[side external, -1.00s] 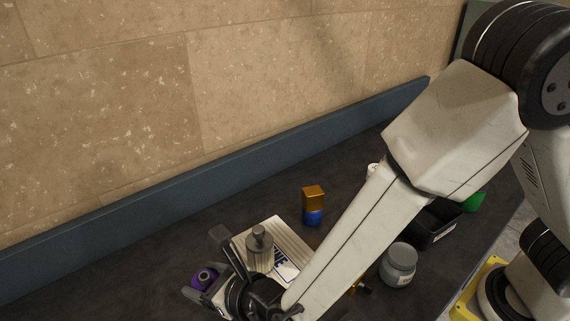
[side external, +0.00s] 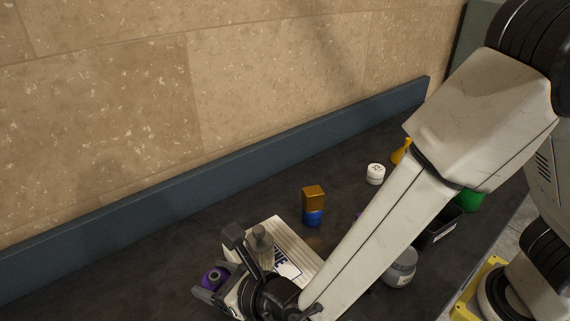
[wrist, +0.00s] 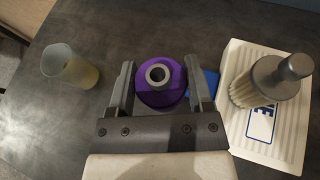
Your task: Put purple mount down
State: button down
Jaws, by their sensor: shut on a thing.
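The purple mount (wrist: 160,92), with a grey metal ring around a hole on top, sits between the two fingers of my gripper (wrist: 159,72) in the wrist view. The gripper is shut on it, one finger on each side. In the side external view the purple mount (side external: 214,279) shows at the lower left in my gripper (side external: 217,268), left of the white ribbed box. The mount looks roughly upright. Its underside is hidden, so I cannot tell whether it touches the table.
A white ribbed box (wrist: 288,128) bearing a grey metal-topped object (wrist: 262,84) stands close on the right. A blue item (wrist: 206,82) lies beside the right finger. A yellowish translucent cup (wrist: 72,68) is at left. Dark table (wrist: 95,30) between cup and mount is clear.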

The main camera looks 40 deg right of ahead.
notch_tip(320, 180, up, 12)
jog(key=w+d+f+m+g+h, duration=0.1)
jog(key=w+d+f+m+h, duration=0.15)
jog(key=d+m+h, duration=0.55)
jog(key=w+d+f+m+g+h, duration=0.1)
jog(key=w+d+f+m+h, duration=0.2)
jog(key=d, duration=0.8)
jog(key=s+d+f+m+g+h, duration=0.1)
jog(key=s+d+m+g+h, duration=0.1)
jog(key=d+m+g+h, duration=0.4)
jog(key=s+d+f+m+g+h, duration=0.1)
jog(key=s+d+m+g, duration=0.1)
jog(key=d+m+g, duration=0.4)
jog(key=s+d+f+m+g+y, duration=0.1)
jog(key=s+d+m+g+y, duration=0.4)
jog(key=m+y, duration=0.7)
jog(key=s+d+f+m+g+y, duration=0.1)
jog(key=s+m+g+y, duration=0.4)
jog(key=m+y, duration=0.65)
jog(key=w+d+r+m+t+y, duration=0.1)
jog(key=w+d+r+m+t, duration=0.25)
jog(key=m+t, duration=0.6)
jog(key=w+d+r+m+t, duration=0.2)
jog(key=r+m+t, duration=0.3)
jog(key=m+t, duration=0.45)
notch_tip(320, 180, down, 11)
jog(key=shift+w+a+n, duration=0.15)
jog(key=shift+a+n, duration=0.1)
jog(key=shift+n, duration=0.1)
